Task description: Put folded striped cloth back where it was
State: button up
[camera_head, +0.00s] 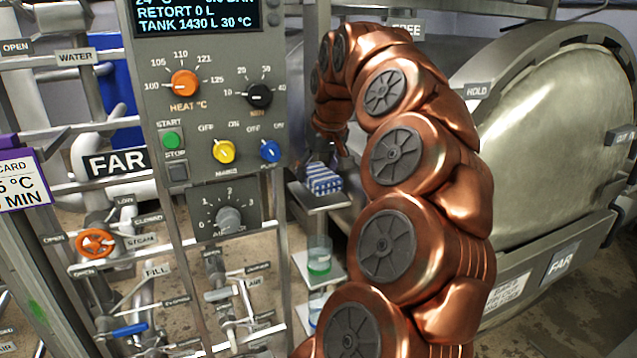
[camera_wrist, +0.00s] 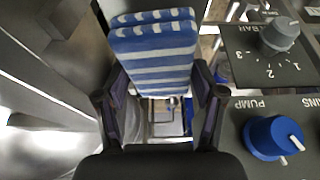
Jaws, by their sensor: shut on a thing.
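The folded striped cloth (camera_head: 323,180), blue and white, is in my gripper (camera_head: 321,152). In the head view it shows just over a small grey shelf plate (camera_head: 318,203) beside the control panel. I cannot tell whether its underside touches the plate. In the wrist view the cloth (camera_wrist: 153,58) lies between the two dark fingers of my gripper (camera_wrist: 158,90), which are shut on its sides. My arm covers part of the space right of the cloth in the head view.
The control panel (camera_head: 213,100) with knobs stands close left of the cloth. A lower shelf (camera_head: 328,276) holds a container with green contents (camera_head: 319,259). The large round retort door (camera_head: 556,150) is at the right. In the wrist view the blue pump knob (camera_wrist: 268,138) is near the right finger.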

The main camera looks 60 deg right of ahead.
jog(key=shift+d+f, duration=0.15)
jog(key=shift+f, duration=1.3)
jog(key=o, duration=1.3)
jog(key=shift+r, duration=0.1)
jog(key=shift+r+b, duration=0.3)
jog(key=shift+r, duration=0.1)
jog(key=shift+b+v, duration=1.1)
jog(key=shift+v, duration=4.5)
jog(key=shift+s, duration=0.1)
